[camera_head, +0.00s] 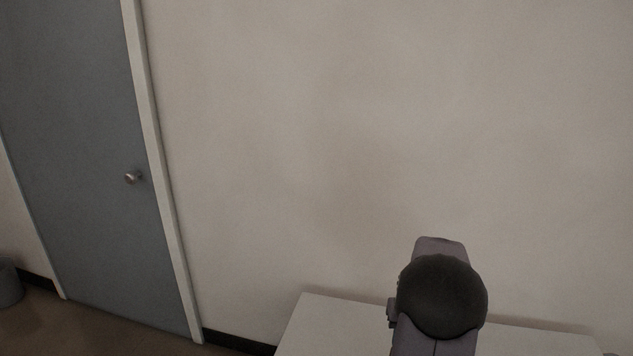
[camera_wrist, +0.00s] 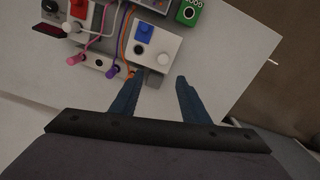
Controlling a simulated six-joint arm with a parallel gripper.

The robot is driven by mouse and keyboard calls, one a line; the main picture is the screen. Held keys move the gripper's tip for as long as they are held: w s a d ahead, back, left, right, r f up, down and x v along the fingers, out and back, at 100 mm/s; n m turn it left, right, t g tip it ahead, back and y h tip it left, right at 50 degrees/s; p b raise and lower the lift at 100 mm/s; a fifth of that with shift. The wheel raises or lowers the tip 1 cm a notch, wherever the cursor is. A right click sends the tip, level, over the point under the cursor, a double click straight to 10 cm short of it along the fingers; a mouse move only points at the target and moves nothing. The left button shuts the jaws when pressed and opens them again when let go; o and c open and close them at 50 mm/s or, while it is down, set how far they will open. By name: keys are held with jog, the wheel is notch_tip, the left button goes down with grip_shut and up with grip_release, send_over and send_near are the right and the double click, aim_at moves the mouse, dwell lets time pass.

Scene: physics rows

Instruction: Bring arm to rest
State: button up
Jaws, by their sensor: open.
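My gripper (camera_wrist: 155,92) shows in the wrist view with its two dark blue fingers spread apart and nothing between them. It points down over a pale table (camera_wrist: 225,75). Just beyond the fingertips is a light grey box (camera_wrist: 152,45) with a blue part, a dark hole and a white knob. In the head view my arm (camera_head: 440,297) shows at the lower right in front of the table (camera_head: 310,330); my gripper is out of sight there.
More boxes with pink, purple and orange cables (camera_wrist: 124,35) lie at the upper left of the wrist view. A green block (camera_wrist: 188,13) stands near the table edge. In the head view a plain wall (camera_head: 350,130) and a grey-blue door (camera_head: 75,130) are behind.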

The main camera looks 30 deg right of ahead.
jog(key=w+a+r+n+p, duration=0.1)
jog(key=a+r+n, duration=0.1)
jog(key=a, duration=0.7)
jog(key=w+a+r+n+p, duration=0.1)
jog(key=w+a+r+p, duration=0.15)
jog(key=a, duration=0.55)
jog(key=s+a+n+p, duration=0.1)
jog(key=s+a, duration=0.3)
jog(key=a, duration=0.4)
jog(key=s+a+r+n+p, duration=0.1)
jog(key=s+a+n, duration=0.1)
jog(key=s+a, duration=0.3)
jog(key=a, duration=0.3)
jog(key=shift+r, duration=0.15)
